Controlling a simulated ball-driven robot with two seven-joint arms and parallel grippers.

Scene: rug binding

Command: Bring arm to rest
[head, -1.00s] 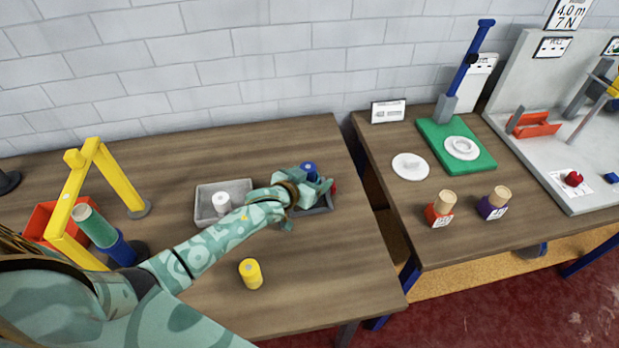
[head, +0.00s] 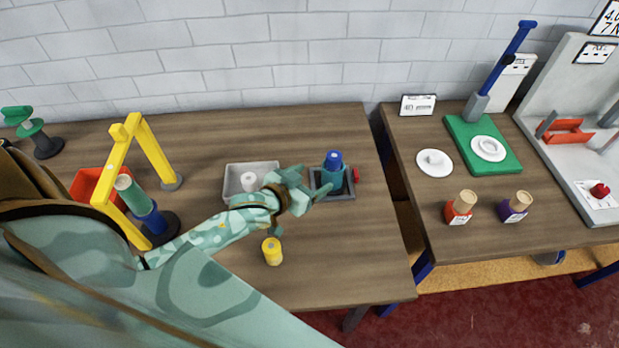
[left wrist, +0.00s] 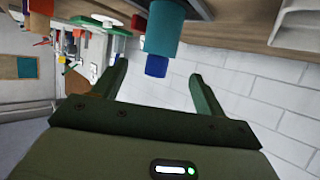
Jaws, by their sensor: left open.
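My left arm reaches in from the left in the head view. Its left gripper (head: 312,187) is open and empty, just left of a blue and teal spool (head: 333,162). The spool stands upright in a dark grey tray (head: 346,190). In the left wrist view, the two green fingers (left wrist: 158,88) are spread apart. The teal cylinder (left wrist: 164,30) with its blue end shows beyond them, apart from both fingers. My right gripper is not in view.
A grey tray (head: 232,180) holds a white spool (head: 249,182). A yellow spool (head: 272,250) stands in front of my forearm. A yellow frame (head: 152,150) and a red bin (head: 84,183) are at left. The table's front right is clear.

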